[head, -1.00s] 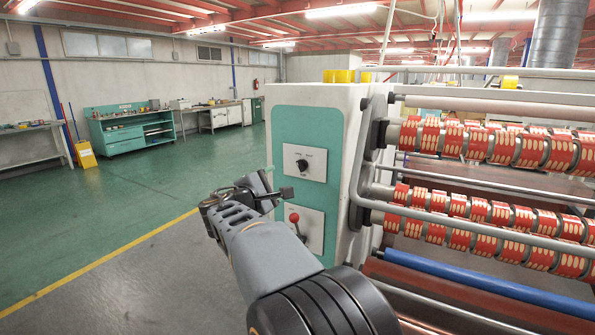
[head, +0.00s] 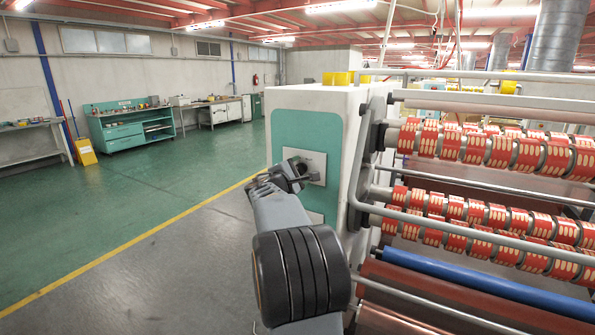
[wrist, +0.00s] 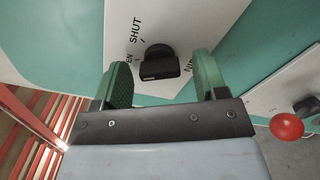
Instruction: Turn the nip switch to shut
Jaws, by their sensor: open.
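The nip switch (wrist: 158,62) is a black rotary knob on a white plate (wrist: 170,22), seen in the wrist view. The word SHUT and part of another word ending in "EN" are printed beside it. I cannot tell for certain which mark the knob points to. My gripper (wrist: 163,78) is open, with its two green fingers on either side of the knob and no clear contact. In the head view my gripper (head: 299,171) is in front of the plate (head: 312,142) on the teal panel and hides the knob.
The machine's rollers with red-printed reels (head: 480,148) stand right of the panel in the head view. The floor to the left (head: 150,200) is clear.

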